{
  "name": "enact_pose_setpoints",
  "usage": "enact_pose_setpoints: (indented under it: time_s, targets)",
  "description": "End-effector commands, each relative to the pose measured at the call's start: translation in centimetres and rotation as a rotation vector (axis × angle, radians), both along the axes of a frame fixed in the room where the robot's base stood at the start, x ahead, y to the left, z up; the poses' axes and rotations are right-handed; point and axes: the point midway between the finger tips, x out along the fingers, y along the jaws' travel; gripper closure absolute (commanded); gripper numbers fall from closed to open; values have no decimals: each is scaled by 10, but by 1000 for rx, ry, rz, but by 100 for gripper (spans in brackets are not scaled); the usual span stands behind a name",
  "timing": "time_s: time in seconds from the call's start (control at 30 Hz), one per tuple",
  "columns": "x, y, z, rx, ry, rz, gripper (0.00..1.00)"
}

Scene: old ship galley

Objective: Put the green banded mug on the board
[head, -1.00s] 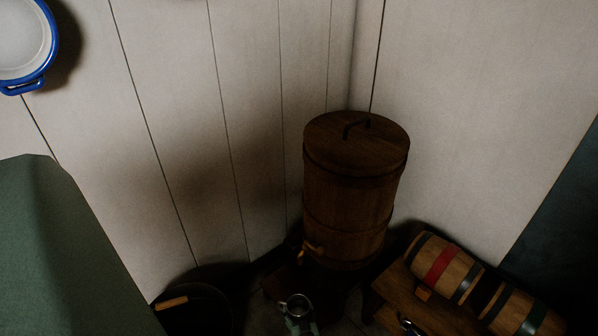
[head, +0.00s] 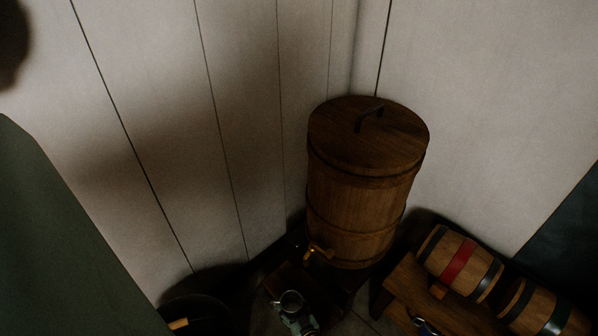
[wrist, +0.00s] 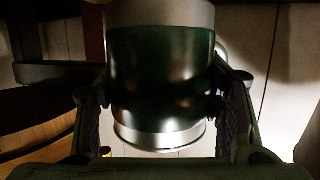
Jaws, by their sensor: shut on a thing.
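In the wrist view the green banded mug (wrist: 160,75) fills the middle, with a dark green band between silver metal bands. My gripper (wrist: 163,115) is shut on it, one finger on each side. Part of a handle shows at the mug's right. I cannot make out the board in either view.
A tall lidded wooden barrel (head: 366,190) with a brass tap (head: 318,251) stands in the corner. Two small casks, one red-banded (head: 458,262) and one green-banded (head: 545,312), lie on a wooden rack at right. A dark round vessel (head: 205,315) is at bottom left.

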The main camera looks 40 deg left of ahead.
Motion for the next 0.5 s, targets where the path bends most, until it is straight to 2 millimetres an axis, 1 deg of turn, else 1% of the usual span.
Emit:
enact_pose_setpoints:
  time_s: [0.07, 0.2, 0.5]
  targets:
    - [8, 8, -6, 3, -3, 3, 70]
    - [31, 33, -14, 4, -6, 3, 70]
    - [76, 84, -20, 3, -5, 4, 70]
